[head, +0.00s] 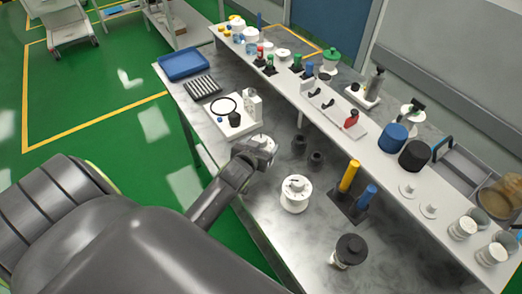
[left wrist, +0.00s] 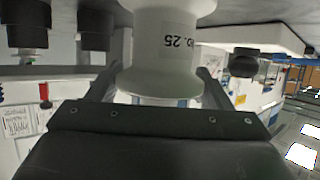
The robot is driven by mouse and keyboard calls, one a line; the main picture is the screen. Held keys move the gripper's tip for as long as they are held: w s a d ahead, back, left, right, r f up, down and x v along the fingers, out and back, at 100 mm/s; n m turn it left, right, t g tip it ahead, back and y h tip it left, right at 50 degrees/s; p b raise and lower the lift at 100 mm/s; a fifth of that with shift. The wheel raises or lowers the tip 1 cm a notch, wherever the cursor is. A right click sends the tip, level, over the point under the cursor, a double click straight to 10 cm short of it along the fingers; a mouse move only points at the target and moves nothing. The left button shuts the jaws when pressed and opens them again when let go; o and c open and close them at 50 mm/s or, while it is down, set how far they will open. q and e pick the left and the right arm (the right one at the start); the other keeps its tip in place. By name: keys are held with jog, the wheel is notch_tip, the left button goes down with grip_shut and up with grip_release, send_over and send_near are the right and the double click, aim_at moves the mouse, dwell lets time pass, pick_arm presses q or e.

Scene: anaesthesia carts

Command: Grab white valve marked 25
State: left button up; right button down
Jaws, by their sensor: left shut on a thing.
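The white valve marked 25 (left wrist: 160,65) fills the upper middle of the left wrist view, upside down in that picture, with its black label readable. My left gripper (left wrist: 158,92) is shut on it, with one dark finger on each side of its white body. In the head view the left gripper (head: 250,157) is over the grey bench, with the white valve (head: 263,143) partly showing at its tip. I cannot tell if the valve touches the bench. My right gripper is not in view.
A white round part (head: 295,194) stands close to the gripper on the bench. Yellow (head: 349,176) and blue (head: 366,197) cylinders and a black-capped jar (head: 349,250) stand to the right. A white plate with a black ring (head: 226,106) lies behind. A raised shelf (head: 375,146) holds several parts.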

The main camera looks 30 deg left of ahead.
pick_arm(q)
jog(key=shift+c, duration=1.2)
jog(key=shift+r, duration=0.1)
